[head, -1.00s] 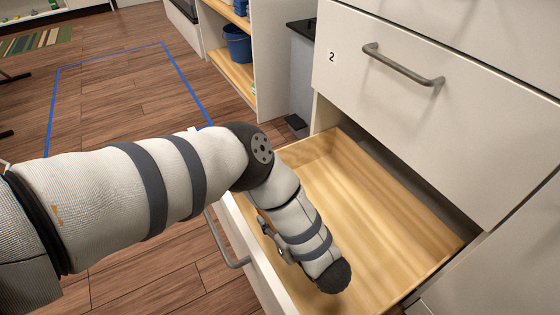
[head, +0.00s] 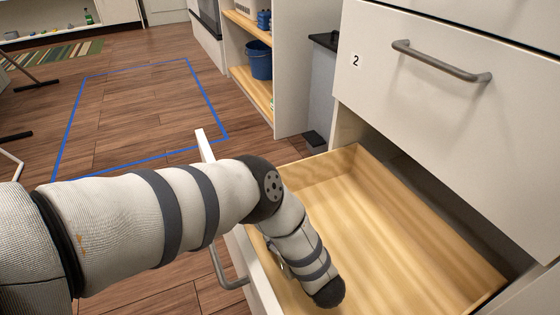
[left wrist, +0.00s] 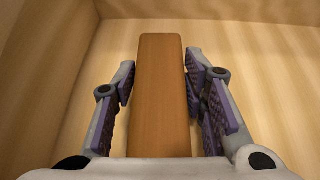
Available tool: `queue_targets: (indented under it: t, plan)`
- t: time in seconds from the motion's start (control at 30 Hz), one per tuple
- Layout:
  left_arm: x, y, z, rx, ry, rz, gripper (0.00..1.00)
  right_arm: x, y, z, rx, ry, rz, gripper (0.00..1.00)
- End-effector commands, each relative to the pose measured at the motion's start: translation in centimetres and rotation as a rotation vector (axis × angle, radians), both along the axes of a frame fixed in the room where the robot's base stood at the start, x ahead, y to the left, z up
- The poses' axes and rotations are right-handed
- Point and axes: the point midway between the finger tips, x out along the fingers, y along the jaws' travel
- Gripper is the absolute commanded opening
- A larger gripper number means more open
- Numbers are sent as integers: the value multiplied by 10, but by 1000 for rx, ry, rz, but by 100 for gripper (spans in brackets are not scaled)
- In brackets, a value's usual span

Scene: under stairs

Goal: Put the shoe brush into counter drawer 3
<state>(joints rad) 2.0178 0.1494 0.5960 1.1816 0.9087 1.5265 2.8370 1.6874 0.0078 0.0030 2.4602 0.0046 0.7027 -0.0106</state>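The shoe brush shows as a long brown wooden block (left wrist: 163,95) in the left wrist view, between the two fingers of my left gripper (left wrist: 161,80). The gripper appears shut on it, with the right finger against its side and the left finger very close. The pale wooden drawer interior lies around and below the brush. In the head view the open drawer (head: 400,235) is below the drawer front marked 2 (head: 445,95); no number shows on it. My left arm reaches over its left edge, hiding gripper and brush. My right gripper is out of view.
The drawer front marked 2 is closed, with a grey handle (head: 440,62). A shelf unit with a blue bucket (head: 258,60) and a grey bin (head: 321,85) stand behind. The floor inside the blue outline (head: 140,115) is clear.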

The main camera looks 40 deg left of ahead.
Motion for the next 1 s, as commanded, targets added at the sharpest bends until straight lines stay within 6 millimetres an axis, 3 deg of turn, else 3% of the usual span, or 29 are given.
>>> queue_targets:
  t: [0.4, 0.8, 1.0]
  plan:
    - [-1, -3, 7, -1, 0, -2, 57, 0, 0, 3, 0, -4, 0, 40]
    - [-33, -85, 51, -1, -2, -2, 57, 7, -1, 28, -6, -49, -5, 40]
    - [-40, -101, 56, 0, 0, 0, 57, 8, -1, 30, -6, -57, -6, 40]
